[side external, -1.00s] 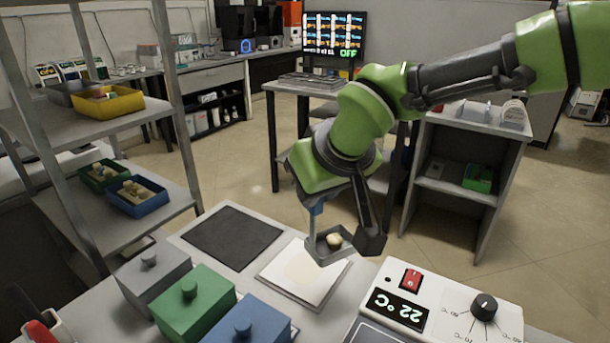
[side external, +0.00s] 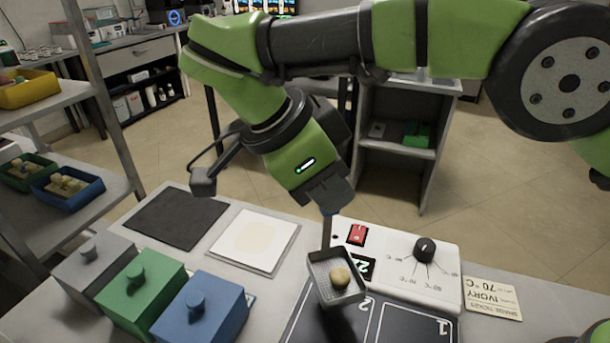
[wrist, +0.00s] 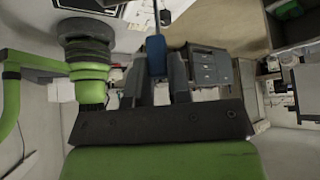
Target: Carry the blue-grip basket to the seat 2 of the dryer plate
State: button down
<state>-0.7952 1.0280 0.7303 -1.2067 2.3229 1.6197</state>
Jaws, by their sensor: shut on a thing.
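My gripper (side external: 330,203) is shut on the blue grip (wrist: 156,55) of the basket; the grip shows between the two fingers in the wrist view. The small grey wire basket (side external: 318,270) hangs below on its thin handle and holds a round beige piece (side external: 340,277). The basket is over the far part of seat 2 (side external: 365,323) of the dark dryer plate (side external: 415,325), seemingly above the surface; the exact gap cannot be told. Seat 1 (side external: 425,315) lies to its right and looks empty.
The white control box (side external: 395,262) with dial and red switch stands just behind the plate. A white pad (side external: 255,240) and a dark mat (side external: 177,218) lie left. Grey (side external: 95,268), green (side external: 140,288) and blue (side external: 200,312) lidded boxes stand front left. An ivory ticket (side external: 492,298) lies right.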

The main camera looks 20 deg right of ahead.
jog(key=s+m+g, duration=0.2)
jog(key=m, duration=0.2)
jog(key=m+g+y, duration=0.2)
jog(key=m, duration=0.2)
send_over(337, 247)
jog(key=s+a, duration=0.1)
jog(key=s, duration=0.2)
jog(key=shift+s+a+f, duration=0.1)
jog(key=shift+s+f, duration=0.05)
jog(key=shift+f, duration=2.55)
jog(key=c, duration=1)
grip_release()
